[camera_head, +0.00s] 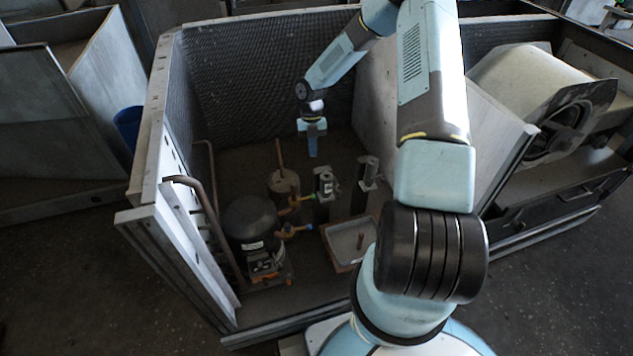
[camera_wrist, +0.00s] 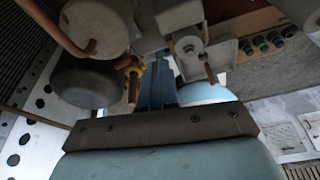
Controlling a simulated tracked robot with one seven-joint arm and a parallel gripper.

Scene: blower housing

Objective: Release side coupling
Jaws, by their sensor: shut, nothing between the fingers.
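My gripper (camera_head: 313,152) hangs inside the open metal housing, its closed blue fingers pointing down, above and behind the fittings. In the wrist view, the fingers (camera_wrist: 157,85) are together and empty. I cannot tell which is the side coupling. In the wrist view a brass-coloured fitting (camera_wrist: 132,72) appears just left of the fingers; contact cannot be told.
The black compressor (camera_head: 250,218) stands at the left of the housing (camera_head: 150,160), near a bent copper pipe (camera_head: 205,205). A grey valve block (camera_head: 324,183), a post (camera_head: 368,172) and a shallow tray (camera_head: 338,262) crowd the floor. A slanted panel (camera_head: 500,140) bounds the right.

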